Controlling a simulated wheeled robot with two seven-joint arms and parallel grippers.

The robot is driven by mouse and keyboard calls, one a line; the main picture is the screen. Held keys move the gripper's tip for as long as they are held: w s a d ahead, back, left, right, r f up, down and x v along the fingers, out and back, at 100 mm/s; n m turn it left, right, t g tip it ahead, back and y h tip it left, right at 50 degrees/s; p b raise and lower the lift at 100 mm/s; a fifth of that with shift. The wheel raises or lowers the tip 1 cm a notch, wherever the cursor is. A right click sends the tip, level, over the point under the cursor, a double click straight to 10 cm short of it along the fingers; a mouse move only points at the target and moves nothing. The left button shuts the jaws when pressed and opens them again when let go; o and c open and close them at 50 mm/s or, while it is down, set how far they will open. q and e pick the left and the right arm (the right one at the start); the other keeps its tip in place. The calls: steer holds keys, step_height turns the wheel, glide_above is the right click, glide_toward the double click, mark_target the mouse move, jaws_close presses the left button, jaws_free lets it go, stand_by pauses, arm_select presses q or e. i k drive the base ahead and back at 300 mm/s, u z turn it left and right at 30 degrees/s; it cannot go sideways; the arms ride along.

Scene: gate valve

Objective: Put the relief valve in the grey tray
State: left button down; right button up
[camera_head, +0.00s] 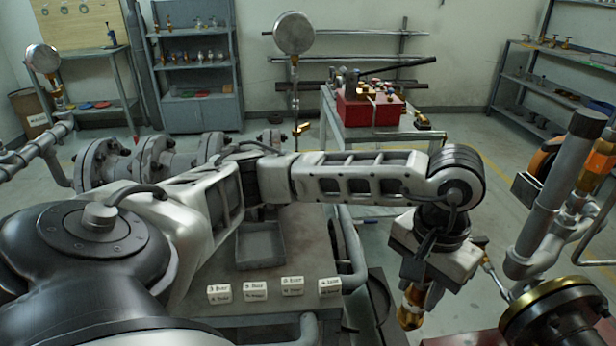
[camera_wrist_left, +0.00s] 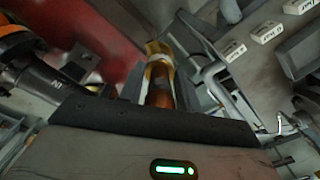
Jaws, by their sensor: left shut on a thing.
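My left gripper (camera_head: 420,283) hangs at the lower right of the head view, at the end of my arm that crosses from the left. It is shut on a brass and copper-coloured relief valve (camera_head: 411,308). In the left wrist view the relief valve (camera_wrist_left: 159,82) sits between the two fingers of the left gripper (camera_wrist_left: 160,95). The grey tray (camera_head: 261,262) lies on the bench, to the left of the gripper and partly hidden behind my arm. Its visible floor looks empty. My right gripper is not in view.
Several white label blocks (camera_head: 255,290) stand on the bench's front part. Grey pipes with a brass-edged flange (camera_head: 555,305) stand to the right of the gripper. A red surface (camera_wrist_left: 95,35) lies below it. A table with a red toolbox (camera_head: 370,110) is behind.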

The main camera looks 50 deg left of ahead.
mark_target(268, 255)
steer(key=z, duration=0.05)
steer(key=k, duration=0.35)
steer(key=u, duration=0.95)
steer(key=i, duration=0.5)
